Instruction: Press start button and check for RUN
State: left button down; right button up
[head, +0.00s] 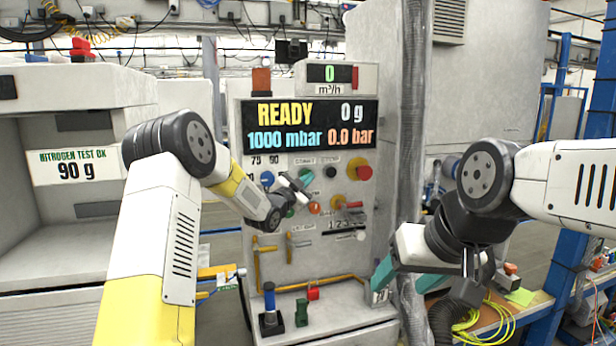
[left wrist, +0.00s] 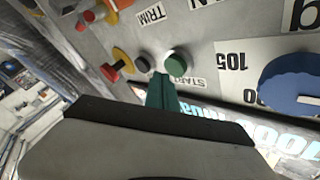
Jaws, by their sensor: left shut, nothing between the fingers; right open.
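The green start button (left wrist: 175,62) sits on the grey control panel, and its START label shows upside down in the left wrist view. In the head view the green button (head: 306,176) is just beyond my left gripper (head: 292,186). My left gripper is shut and empty. Its teal fingertips (left wrist: 162,88) point at the panel close to the button; I cannot tell whether they touch it. The display (head: 310,126) reads READY, 0 g, 1000 mbar and 0.0 bar. RUN is not shown. My right gripper (head: 402,279) is open and empty, low in front of the panel's right side.
A blue knob (head: 267,178), a black knob (head: 331,172) and a red button (head: 364,172) are near the green button. A grey vertical duct (head: 414,110) stands right of the panel. A machine with a NITROGEN TEST OK sign (head: 75,166) is at left.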

pick_arm(q)
jog(key=shift+w, duration=0.2)
jog(key=shift+w+a, duration=0.15)
jog(key=shift+w, duration=0.05)
jog(key=shift+w+a, duration=0.1)
jog(key=shift+w, duration=0.35)
dwell(0.9)
jog(key=shift+s, duration=0.1)
jog(key=shift+s+d, duration=0.25)
jog(key=shift+s, duration=0.5)
jog(key=s, duration=0.1)
jog(key=s+d, duration=0.1)
jog(key=s, duration=0.2)
jog(key=shift+s+d, duration=0.3)
jog(key=shift+s, duration=0.1)
jog(key=shift+r, duration=0.1)
dwell(0.5)
